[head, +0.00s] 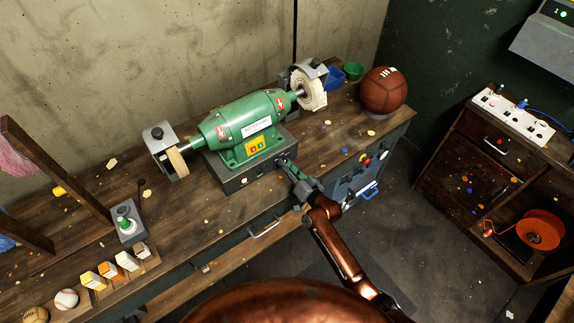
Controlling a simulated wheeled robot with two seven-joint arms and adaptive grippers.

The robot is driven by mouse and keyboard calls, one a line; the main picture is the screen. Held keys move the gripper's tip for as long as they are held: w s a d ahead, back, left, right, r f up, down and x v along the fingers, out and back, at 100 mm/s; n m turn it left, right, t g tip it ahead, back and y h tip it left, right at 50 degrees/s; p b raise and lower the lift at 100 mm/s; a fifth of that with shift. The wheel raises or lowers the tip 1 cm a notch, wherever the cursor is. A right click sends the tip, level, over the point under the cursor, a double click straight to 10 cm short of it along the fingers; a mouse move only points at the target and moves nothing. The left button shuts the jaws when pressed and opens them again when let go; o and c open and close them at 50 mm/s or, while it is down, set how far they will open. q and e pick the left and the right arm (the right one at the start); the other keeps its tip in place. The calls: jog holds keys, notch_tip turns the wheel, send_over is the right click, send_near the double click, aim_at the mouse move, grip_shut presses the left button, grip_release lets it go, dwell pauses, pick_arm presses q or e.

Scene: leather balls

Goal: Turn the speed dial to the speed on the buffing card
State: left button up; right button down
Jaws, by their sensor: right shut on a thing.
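The green buffing machine (240,122) stands on a dark base (230,180) on the workbench, with a buffing wheel at each end. My right gripper (285,164) reaches the right part of the base's front face and is shut on the small speed dial there. The fingers cover most of the dial, and its setting cannot be read. A white label (258,125) is on the machine's body; its print is too small to read, and I cannot tell whether it is the buffing card. My left gripper is out of view.
A baseball (66,300) and several small blocks sit at the front left. A side cabinet (480,150) bears a white power strip (513,117). Open floor lies between bench and cabinet.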

dwell(0.3)
jog(key=c, duration=1.6)
grip_release()
jog(key=v, duration=1.2)
